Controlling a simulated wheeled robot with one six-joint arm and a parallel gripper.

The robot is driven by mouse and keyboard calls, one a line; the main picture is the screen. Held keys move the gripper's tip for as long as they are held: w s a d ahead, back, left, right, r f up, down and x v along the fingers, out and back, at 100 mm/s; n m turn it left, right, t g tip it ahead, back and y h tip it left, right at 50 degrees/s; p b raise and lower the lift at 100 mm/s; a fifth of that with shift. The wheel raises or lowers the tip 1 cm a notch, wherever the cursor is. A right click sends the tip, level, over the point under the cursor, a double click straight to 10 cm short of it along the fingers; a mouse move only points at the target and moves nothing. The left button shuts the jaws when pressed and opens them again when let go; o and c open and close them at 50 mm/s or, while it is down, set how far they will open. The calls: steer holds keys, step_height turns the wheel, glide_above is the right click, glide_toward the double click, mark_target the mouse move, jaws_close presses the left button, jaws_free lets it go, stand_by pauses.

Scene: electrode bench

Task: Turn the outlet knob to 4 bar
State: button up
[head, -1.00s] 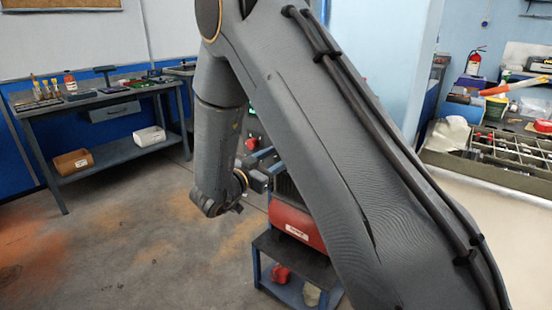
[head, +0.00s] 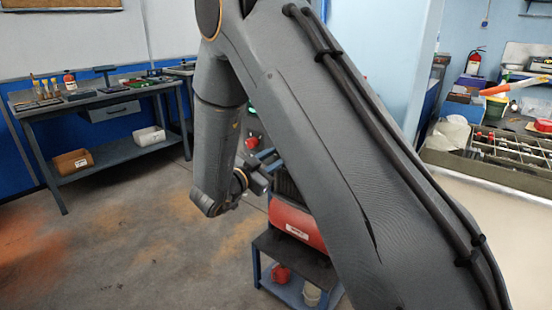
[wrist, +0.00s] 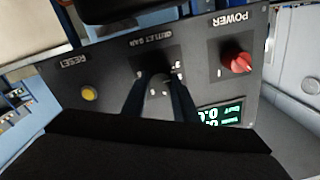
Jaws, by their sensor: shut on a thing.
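In the wrist view the dark control panel (wrist: 110,75) appears upside down. The outlet knob (wrist: 158,90) sits at its middle, under the "OUTLET BAR" label. My gripper (wrist: 158,84) is shut on the knob, one dark finger on each side. The fingers hide part of the knob and its scale, so I cannot read its setting. A green-lit display (wrist: 220,113) is partly covered; its digits seem to include "0.0". In the head view my gripper (head: 261,178) is small, in front of the red machine (head: 297,222), much of which my arm hides.
On the panel are a red POWER knob (wrist: 237,62) to the right and a yellow RESET button (wrist: 89,93) to the left. The machine stands on a blue-framed stand (head: 262,275). A workbench (head: 110,95) is at the left. Open floor lies between.

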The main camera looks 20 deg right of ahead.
steer(key=m+b, duration=0.4)
steer(key=m, duration=0.7)
steer(key=shift+f+m+b, duration=0.1)
steer(key=shift+m+b, duration=0.2)
steer(key=shift+b, duration=0.1)
stand_by(0.3)
steer(key=o, duration=1.1)
steer(key=shift+c, duration=0.2)
steer(key=v, duration=0.8)
steer(key=shift+w, duration=0.15)
